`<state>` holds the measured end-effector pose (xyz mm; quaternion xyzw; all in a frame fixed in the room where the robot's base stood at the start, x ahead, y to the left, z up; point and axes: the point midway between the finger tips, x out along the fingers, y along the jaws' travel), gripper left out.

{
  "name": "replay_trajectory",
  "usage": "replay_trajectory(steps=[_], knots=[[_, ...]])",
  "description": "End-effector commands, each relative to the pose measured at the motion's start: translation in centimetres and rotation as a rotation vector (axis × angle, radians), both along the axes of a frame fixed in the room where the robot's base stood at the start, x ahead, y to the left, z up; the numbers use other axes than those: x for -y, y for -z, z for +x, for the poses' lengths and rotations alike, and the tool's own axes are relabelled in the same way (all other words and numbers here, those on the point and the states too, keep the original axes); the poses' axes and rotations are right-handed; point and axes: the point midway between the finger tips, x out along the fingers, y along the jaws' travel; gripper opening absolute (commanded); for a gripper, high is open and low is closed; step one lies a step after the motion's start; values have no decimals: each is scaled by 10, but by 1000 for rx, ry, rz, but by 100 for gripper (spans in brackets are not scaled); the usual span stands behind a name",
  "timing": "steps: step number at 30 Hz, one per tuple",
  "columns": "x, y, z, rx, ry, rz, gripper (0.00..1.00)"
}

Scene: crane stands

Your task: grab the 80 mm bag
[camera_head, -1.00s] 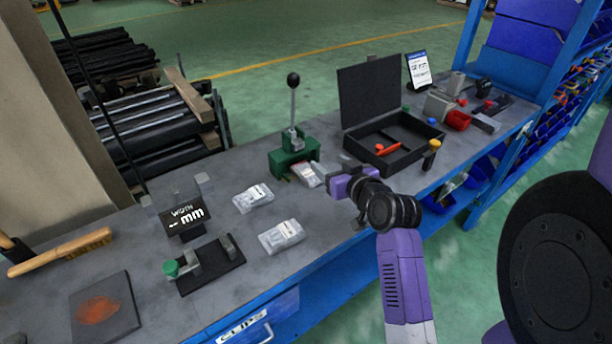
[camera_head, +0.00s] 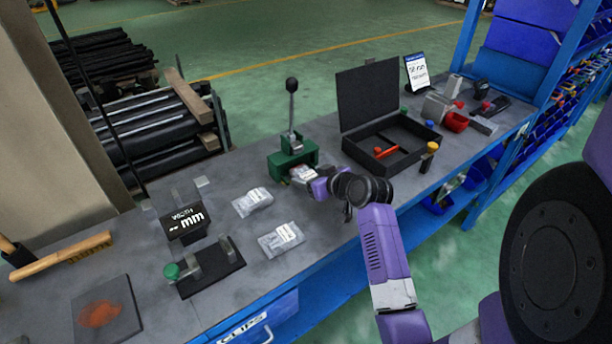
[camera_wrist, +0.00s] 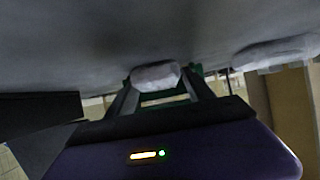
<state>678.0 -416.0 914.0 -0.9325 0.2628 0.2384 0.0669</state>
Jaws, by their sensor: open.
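Three clear bags with white labels lie on the bench. One bag (camera_head: 303,174) is at the foot of the green press, partly hidden by my gripper (camera_head: 310,182). A second bag (camera_head: 253,201) lies left of it, and a third bag (camera_head: 281,239) lies nearer the front edge. The labels are too small to read, so I cannot tell which is the 80 mm bag. In the wrist view my gripper (camera_wrist: 160,92) is open, with a bag (camera_wrist: 155,74) between or just beyond its fingertips. I cannot tell whether they touch it. Another bag (camera_wrist: 275,52) shows at the right.
The green lever press (camera_head: 292,157) stands right behind the nearest bag. An open black case (camera_head: 372,165) is to the right. A width display (camera_head: 186,223) and a clamp fixture (camera_head: 210,265) stand left. Bare bench lies between the bags.

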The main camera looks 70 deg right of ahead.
Motion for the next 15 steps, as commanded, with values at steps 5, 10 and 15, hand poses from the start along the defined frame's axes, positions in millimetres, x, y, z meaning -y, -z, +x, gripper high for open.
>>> replay_trajectory(steps=[5, 10, 15], knots=[[2, 3, 3, 0, 1, 0, 61], [2, 3, 3, 0, 1, 0, 51], [2, 3, 3, 0, 1, 0, 18]])
